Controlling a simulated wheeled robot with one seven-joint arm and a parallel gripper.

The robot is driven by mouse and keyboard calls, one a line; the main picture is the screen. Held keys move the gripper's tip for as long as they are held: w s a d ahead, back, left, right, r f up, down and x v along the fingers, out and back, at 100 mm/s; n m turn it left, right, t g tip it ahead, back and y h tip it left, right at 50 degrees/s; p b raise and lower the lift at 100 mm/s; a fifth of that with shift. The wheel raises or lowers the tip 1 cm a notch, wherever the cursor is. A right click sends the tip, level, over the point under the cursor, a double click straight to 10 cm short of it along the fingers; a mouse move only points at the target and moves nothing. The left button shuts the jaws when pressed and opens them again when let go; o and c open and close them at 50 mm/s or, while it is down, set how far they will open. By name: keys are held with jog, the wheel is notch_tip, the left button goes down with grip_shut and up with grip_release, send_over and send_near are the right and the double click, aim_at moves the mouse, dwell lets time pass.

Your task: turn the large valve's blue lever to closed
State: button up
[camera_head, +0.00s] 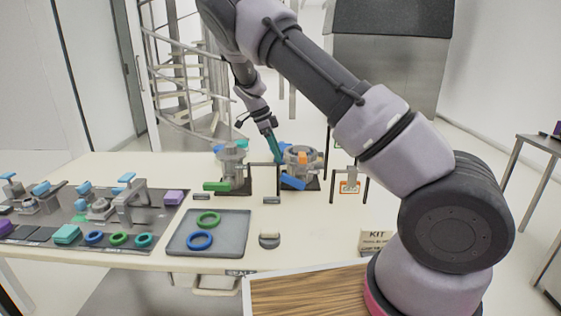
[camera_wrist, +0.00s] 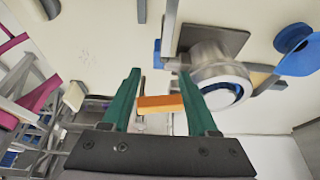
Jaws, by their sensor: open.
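The large valve (camera_head: 301,155) is a grey metal body on a dark base at the table's back middle. Its blue lever (camera_head: 292,182) sticks out low at the front, slanting down to the right. An orange piece (camera_head: 302,158) shows on the valve. My gripper (camera_head: 275,150) has teal fingers pointing down just left of the valve body. In the wrist view my gripper (camera_wrist: 160,74) is open, with an orange bar (camera_wrist: 160,103) seen between the fingers and a metal cylinder (camera_wrist: 218,74) beside the right finger. Whether the fingers touch anything cannot be told.
A second valve (camera_head: 232,160) with a green lever (camera_head: 216,186) stands to the left. Dark frames (camera_head: 349,180) stand close by on the right. A grey tray (camera_head: 208,245) with green and blue rings lies in front. Several fixtures fill the table's left side.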

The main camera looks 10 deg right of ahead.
aim_at(287, 175)
jog(key=shift+r, duration=0.1)
jog(key=shift+d+r, duration=0.2)
jog(key=shift+r, duration=0.05)
jog(key=c, duration=0.8)
jog(key=shift+d+r+y, duration=0.15)
jog(key=shift+d+r, duration=0.2)
jog(key=shift+r, duration=0.2)
jog(key=shift+d+r+y, duration=0.15)
jog(key=shift+d+r, duration=0.15)
jog(key=shift+r, duration=0.2)
grip_shut()
jog(key=x, duration=1)
jog(key=shift+a, duration=0.1)
jog(key=shift+r, duration=0.1)
jog(key=shift+w+a+f, duration=0.2)
jog(key=shift+a+f, duration=0.5)
jog(key=shift+a, duration=0.15)
